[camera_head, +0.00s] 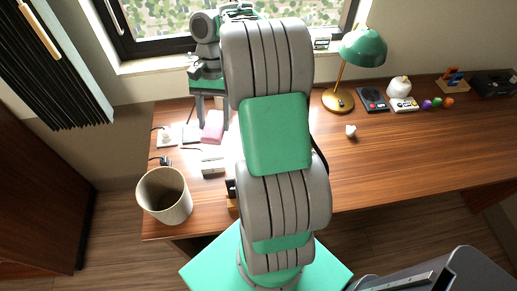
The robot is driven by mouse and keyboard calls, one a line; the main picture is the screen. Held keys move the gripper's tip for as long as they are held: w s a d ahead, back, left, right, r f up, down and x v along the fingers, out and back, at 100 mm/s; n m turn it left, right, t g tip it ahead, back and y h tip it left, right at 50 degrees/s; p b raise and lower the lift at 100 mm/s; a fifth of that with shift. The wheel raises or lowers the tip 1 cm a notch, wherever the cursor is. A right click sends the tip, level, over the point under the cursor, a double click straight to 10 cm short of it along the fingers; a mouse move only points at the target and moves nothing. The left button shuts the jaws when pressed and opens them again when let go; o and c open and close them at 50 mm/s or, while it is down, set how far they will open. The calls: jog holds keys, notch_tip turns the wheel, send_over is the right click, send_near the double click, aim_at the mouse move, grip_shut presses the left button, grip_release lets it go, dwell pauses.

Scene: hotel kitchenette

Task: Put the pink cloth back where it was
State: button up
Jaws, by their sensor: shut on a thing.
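The pink cloth (212,128) shows as a small folded pink piece at the left part of the wooden desk (420,150). My gripper (213,119) points down there, with its dark fingers on either side of the cloth, shut on it. The cloth is at or just above the desk top; I cannot tell whether it touches. My arm hides the desk to the right of the cloth.
A bin-like beige container (164,196) stands at the desk's front left corner. Small pale and dark items lie around the cloth. A green lamp (363,46), a small white object (351,131) and several gadgets are to the right. The desk's right middle is clear.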

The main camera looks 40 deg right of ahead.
jog(key=s+d+f+m+t+h+b, duration=0.1)
jog(key=s+d+f+m+t+b, duration=0.3)
jog(key=s+d+m, duration=0.5)
jog(key=s+d+f+m+t+b, duration=0.1)
jog(key=s+d+f+m+t, duration=0.2)
jog(key=s+d+f+m, duration=0.5)
jog(key=w+f, duration=0.2)
jog(key=w, duration=0.3)
jog(key=w+f+m, duration=0.1)
jog(key=w+f, duration=0.2)
jog(key=w, duration=0.2)
jog(key=w+a+f+m, duration=0.1)
jog(key=w+f, duration=0.1)
jog(key=w, duration=0.3)
jog(key=shift+f, duration=0.35)
jog(key=f, duration=0.3)
jog(key=shift+w+a+p, duration=0.1)
jog(key=shift+w+p, duration=0.1)
jog(key=shift+p, duration=0.15)
jog(key=shift+f, duration=0.25)
jog(key=shift+f, duration=0.1)
jog(key=o, duration=1.2)
